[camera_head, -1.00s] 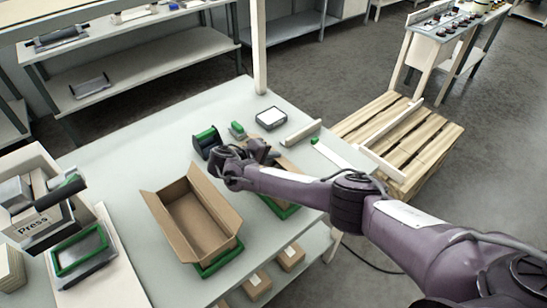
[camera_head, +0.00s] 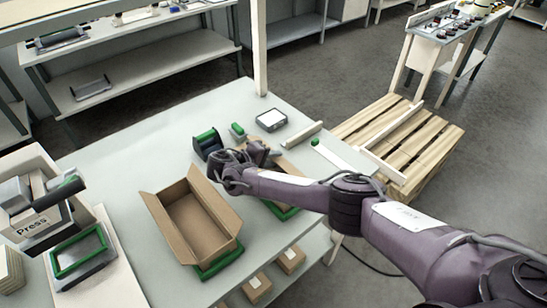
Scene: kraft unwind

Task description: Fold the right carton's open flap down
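The right carton (camera_head: 291,170) is brown and sits in a green frame (camera_head: 283,212) on the table. Most of it, including its flap, is hidden behind my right gripper and forearm. My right gripper (camera_head: 258,152) is over the carton's far left part; its fingers are dark and small, so I cannot tell whether they are open or touch a flap. The left carton (camera_head: 192,222) stands open at the top with flaps spread, in another green frame (camera_head: 220,262). My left gripper is not in view.
A black and green tape dispenser (camera_head: 207,143) stands just left of my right gripper. A small green tool (camera_head: 237,132), a white-topped box (camera_head: 271,120) and a pale bar (camera_head: 301,135) lie beyond it. A press (camera_head: 38,215) stands at the left. A wooden pallet (camera_head: 405,140) is beyond the table.

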